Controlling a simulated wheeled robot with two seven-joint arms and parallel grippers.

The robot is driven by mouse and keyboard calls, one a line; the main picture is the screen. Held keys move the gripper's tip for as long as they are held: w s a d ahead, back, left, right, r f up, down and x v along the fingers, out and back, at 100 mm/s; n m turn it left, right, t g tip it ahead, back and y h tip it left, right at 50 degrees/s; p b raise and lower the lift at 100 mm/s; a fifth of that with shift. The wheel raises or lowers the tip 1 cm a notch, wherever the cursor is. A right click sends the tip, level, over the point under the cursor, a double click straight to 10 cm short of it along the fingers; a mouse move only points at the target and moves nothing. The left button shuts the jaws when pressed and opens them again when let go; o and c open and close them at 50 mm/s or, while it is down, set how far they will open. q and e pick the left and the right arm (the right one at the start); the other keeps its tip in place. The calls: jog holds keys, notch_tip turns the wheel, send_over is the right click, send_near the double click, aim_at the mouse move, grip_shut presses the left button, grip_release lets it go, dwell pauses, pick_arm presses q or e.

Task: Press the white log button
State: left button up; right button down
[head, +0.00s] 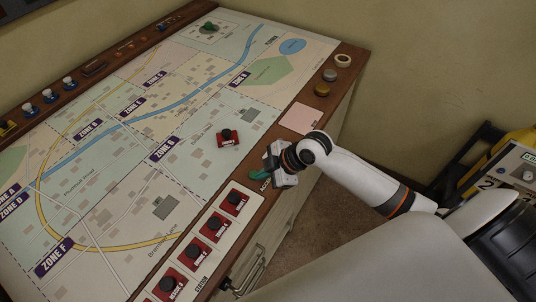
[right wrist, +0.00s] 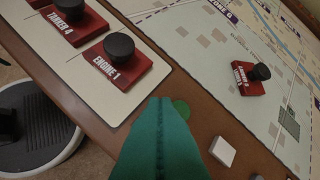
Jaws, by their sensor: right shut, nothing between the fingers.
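A small white square button (right wrist: 223,150) stands on the brown wooden rail in the right wrist view, and I take it to be the log button. I cannot make it out in the head view, where my right gripper covers that part of the rail. A round green button (right wrist: 181,107) lies beside it, partly behind my fingertips. My right gripper (head: 257,174) is shut and empty over the rail, near the accept label. Its green fingers (right wrist: 160,101) show in the right wrist view, to the left of the white button. I cannot tell whether they touch anything. My left gripper is not in view.
A station panel (head: 223,231) with several red blocks lies nearer along the rail. Another red block (head: 228,138) sits on the map. A pinkish pad (head: 300,118), a gold knob (head: 322,89), a grey knob (head: 330,74) and a white ring (head: 343,60) lie farther along.

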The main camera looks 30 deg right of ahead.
jog(key=w+d+r+n+t, duration=0.1)
jog(key=w+d+r+n, duration=0.1)
jog(key=w+d+r, duration=0.4)
jog(key=w+d, duration=0.1)
jog(key=w, duration=0.1)
jog(key=shift+w+d+t+y, duration=0.15)
jog(key=shift+w+t+y, duration=0.15)
jog(key=shift+f, duration=0.2)
notch_tip(320, 180, down, 9)
jog(key=b, duration=0.6)
jog(key=shift+r+b, duration=0.15)
jog(key=shift+b, duration=0.2)
dwell(1.1)
jog(key=shift+f+b, duration=0.35)
jog(key=shift+f, duration=0.05)
